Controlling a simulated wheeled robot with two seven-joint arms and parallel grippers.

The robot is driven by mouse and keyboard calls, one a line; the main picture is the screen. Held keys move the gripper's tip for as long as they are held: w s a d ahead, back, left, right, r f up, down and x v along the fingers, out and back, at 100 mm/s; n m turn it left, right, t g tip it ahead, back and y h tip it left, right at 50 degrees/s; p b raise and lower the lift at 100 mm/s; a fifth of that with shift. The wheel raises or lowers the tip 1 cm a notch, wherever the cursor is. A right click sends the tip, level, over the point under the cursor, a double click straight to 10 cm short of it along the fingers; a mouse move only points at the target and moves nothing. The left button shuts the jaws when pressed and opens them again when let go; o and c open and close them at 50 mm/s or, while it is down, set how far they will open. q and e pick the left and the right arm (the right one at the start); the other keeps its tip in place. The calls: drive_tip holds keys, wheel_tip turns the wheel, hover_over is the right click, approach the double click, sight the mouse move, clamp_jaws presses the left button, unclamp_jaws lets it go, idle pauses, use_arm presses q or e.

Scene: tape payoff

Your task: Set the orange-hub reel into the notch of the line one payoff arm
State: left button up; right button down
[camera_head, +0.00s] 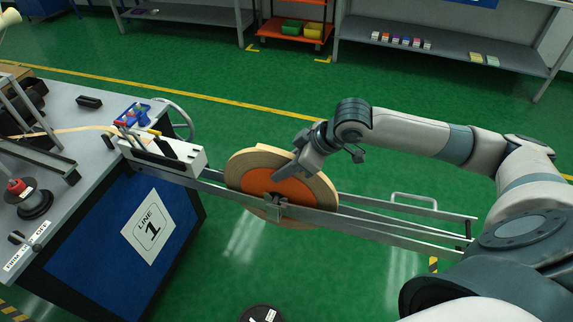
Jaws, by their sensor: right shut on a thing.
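The orange-hub reel (256,180) has a tan rim of tape and an orange centre. It stands tilted between the rails of the line one payoff arm (372,221), at about mid-length. A small metal notch bracket (273,207) on the near rail is in front of the reel's lower hub. My right gripper (301,163) reaches in from the right and is shut on the reel at its upper right side. The fingertips are partly hidden, and I cannot tell whether the reel's axle rests in the notch. My left gripper is not in view.
A workbench (88,112) with a blue "LINE 1" panel (150,228) stands at left, bearing a white machine head (165,153). The payoff arm's far end has a handle (413,199). Shelves (440,48) and an orange cart (296,30) line the back. Green floor between is clear.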

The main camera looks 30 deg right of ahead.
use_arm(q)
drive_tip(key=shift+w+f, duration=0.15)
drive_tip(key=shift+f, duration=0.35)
use_arm(e)
drive_tip(key=shift+f, duration=0.45)
drive_tip(key=c, duration=1.4)
unclamp_jaws()
drive_tip(key=shift+s+f, duration=0.1)
drive_tip(key=shift+f, duration=0.05)
drive_tip(key=shift+a, duration=0.25)
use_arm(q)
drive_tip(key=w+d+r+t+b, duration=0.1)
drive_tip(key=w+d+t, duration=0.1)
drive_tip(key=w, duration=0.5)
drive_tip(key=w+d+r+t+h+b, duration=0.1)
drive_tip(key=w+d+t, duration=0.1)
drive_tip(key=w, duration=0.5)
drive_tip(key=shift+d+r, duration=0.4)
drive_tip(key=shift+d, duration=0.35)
use_arm(e)
drive_tip(key=v, duration=1.8)
drive_tip(key=shift+r, duration=0.3)
drive_tip(key=shift+d, duration=0.1)
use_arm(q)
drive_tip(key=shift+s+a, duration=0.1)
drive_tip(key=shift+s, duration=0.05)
